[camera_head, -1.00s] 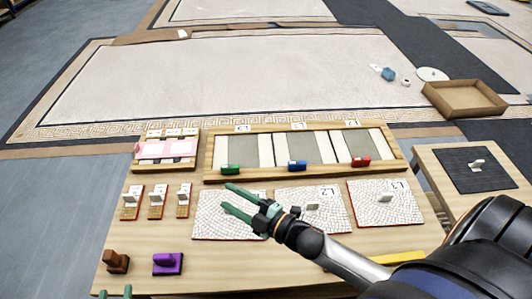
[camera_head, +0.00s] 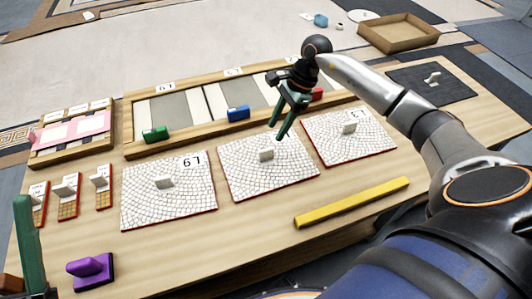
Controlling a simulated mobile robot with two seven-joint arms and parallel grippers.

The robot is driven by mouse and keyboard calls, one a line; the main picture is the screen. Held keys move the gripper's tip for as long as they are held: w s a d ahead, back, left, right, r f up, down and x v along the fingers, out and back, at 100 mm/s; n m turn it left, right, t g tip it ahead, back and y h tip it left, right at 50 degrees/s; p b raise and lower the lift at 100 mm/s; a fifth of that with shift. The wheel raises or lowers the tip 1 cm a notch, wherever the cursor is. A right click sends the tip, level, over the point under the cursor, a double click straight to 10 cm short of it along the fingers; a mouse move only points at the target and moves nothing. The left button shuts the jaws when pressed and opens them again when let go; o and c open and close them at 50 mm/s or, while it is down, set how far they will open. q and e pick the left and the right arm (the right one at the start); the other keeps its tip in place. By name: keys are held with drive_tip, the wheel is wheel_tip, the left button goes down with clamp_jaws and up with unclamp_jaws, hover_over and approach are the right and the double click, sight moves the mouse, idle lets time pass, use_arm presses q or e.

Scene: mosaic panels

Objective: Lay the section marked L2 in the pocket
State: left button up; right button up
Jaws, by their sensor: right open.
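Three pale mosaic sections with upright white grips lie side by side on the table. The middle section (camera_head: 245,178), whose tag read L2 in the earlier frame, has its tag hidden now behind my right gripper. My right gripper (camera_head: 278,132) is open and empty, fingers pointing down over the far right part of this section. The wooden frame (camera_head: 140,152) behind holds a row of pockets, a tag above each; the middle pocket (camera_head: 215,98) is empty of mosaic, its tag too small to read surely. Part of my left gripper (camera_head: 32,245) shows at the left edge.
Green (camera_head: 155,134), blue (camera_head: 238,113) and red (camera_head: 317,94) blocks sit along the frame. A yellow bar (camera_head: 350,203) lies in front. A purple-handled tool (camera_head: 90,267) stands front left.

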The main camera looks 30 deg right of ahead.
sight(267, 149)
drive_tip(key=x, duration=0.4)
drive_tip(key=shift+a+f+b, duration=0.15)
drive_tip(key=shift+f+b, duration=0.1)
drive_tip(key=shift+b, duration=0.15)
drive_tip(key=b+x, duration=0.1)
drive_tip(key=x, duration=0.4)
drive_tip(key=shift+s+f+b, duration=0.1)
drive_tip(key=shift+s+b, duration=0.05)
drive_tip(key=shift+b, duration=0.2)
clamp_jaws()
idle(0.5)
